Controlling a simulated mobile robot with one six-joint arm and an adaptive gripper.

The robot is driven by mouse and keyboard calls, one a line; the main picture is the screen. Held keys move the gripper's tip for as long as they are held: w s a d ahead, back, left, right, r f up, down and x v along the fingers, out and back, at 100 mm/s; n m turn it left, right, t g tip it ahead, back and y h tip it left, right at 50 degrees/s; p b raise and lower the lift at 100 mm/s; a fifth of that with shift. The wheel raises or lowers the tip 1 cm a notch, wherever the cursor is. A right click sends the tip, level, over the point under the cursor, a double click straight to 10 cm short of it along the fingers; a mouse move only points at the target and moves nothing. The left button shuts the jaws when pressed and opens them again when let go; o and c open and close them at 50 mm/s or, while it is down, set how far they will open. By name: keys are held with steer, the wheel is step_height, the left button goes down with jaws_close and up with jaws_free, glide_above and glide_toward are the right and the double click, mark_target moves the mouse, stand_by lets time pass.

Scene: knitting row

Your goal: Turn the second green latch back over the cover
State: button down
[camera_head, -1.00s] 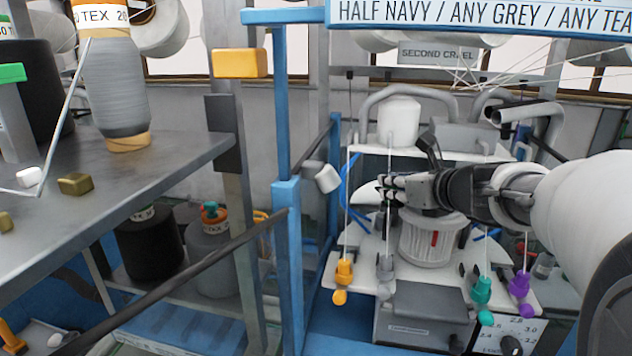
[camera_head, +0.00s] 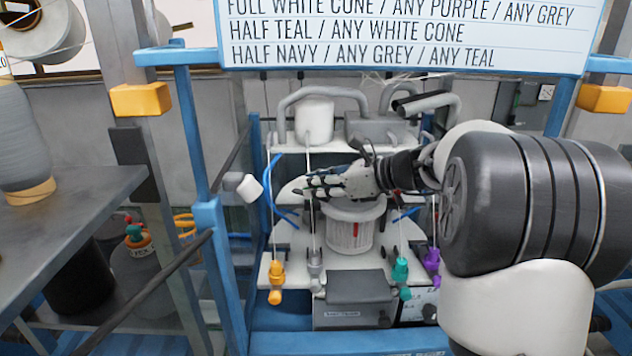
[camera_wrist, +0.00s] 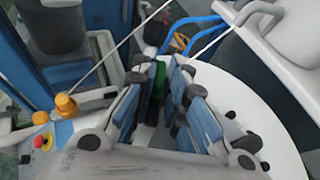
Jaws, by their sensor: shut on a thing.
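My gripper (camera_head: 304,187) is over the left part of the knitting machine's pale round top (camera_head: 291,197), beside and above the ribbed white cylinder (camera_head: 354,236) with a red mark. In the wrist view my gripper (camera_wrist: 167,66) shows two blue-padded fingers. A narrow green piece, seemingly the green latch (camera_wrist: 158,80), sits between them near the tips. The fingers are shut on it and hide most of it. In the head view the latch is hidden behind the fingers. A broad pale curved surface (camera_wrist: 270,110) lies to the right; I cannot tell if it is the cover.
Thin yarns run down to yellow (camera_head: 276,280), grey, teal (camera_head: 400,275) and purple (camera_head: 432,262) holders at the front. A blue post (camera_head: 208,230) stands left of the machine. Blue tubes and a white cone (camera_head: 314,120) are behind. A grey shelf (camera_head: 70,205) is at left.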

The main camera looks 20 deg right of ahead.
steer(key=c, duration=1.7)
jaws_free()
steer(key=v, duration=1.2)
